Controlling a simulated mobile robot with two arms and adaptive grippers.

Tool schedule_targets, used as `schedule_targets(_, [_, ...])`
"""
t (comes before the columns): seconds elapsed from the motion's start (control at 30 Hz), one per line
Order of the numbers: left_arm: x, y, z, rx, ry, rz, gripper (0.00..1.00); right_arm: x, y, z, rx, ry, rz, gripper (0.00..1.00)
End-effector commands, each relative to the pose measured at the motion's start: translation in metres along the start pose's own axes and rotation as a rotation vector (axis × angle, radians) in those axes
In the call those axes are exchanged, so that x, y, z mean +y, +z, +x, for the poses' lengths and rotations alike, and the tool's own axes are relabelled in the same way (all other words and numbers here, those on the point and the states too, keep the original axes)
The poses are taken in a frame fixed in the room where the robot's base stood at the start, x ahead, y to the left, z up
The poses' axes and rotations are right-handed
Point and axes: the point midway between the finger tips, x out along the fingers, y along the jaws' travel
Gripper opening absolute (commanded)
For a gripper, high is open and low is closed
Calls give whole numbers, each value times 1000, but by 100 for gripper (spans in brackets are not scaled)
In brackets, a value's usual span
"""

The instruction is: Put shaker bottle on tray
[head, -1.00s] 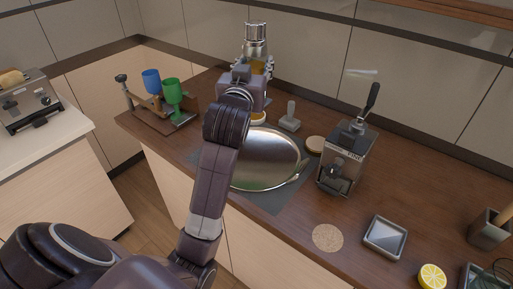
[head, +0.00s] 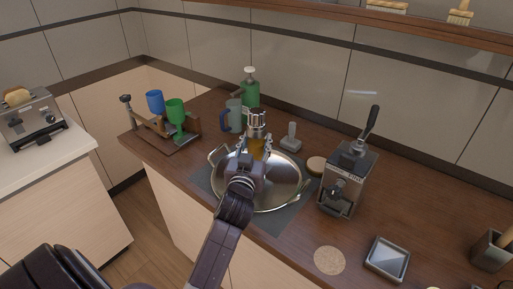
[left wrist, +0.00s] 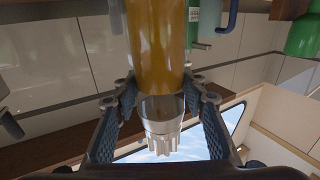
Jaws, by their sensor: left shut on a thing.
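The shaker bottle (head: 258,146) has an amber body and a clear and metallic top. My left gripper (head: 252,157) is shut around it. In the left wrist view the amber body of the bottle (left wrist: 156,45) and its ribbed cap show between the two fingers (left wrist: 160,108). The round silver tray (head: 285,186) with side handles lies on a grey mat. The bottle appears over the far middle part of the tray. Its base is hidden behind my gripper, so I cannot tell whether it touches the tray. My right gripper is not in view.
A blue-handled mug (head: 234,117) and a green pump bottle (head: 250,92) stand behind the tray. A tamper (head: 291,138), a round wooden piece (head: 316,164) and a coffee grinder (head: 347,180) are to the right. A wooden rack with blue and green cups (head: 176,112) is left.

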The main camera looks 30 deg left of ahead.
Motion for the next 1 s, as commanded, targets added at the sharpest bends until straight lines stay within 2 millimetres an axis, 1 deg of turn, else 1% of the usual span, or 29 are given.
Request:
schedule_targets(0.03, [0,8,0,0,-1,-2,0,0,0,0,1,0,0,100])
schedule_targets(0.1, [0,16,0,2,-1,-1,0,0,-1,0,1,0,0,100])
schedule_targets(0.2, [0,23,0,4,0,-1,0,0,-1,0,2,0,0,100])
schedule_targets(0.47, [0,24,0,6,0,0,0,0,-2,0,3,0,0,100])
schedule_targets(0.57, [0,27,0,5,0,-1,0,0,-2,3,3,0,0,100])
schedule_targets(0.6, [0,29,0,-1,-1,-1,42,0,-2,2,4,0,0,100])
schedule_targets(0.73, [0,29,0,-1,0,-1,56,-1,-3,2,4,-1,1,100])
schedule_targets(1.0, [0,28,0,-1,-1,0,56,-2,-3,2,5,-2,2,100])
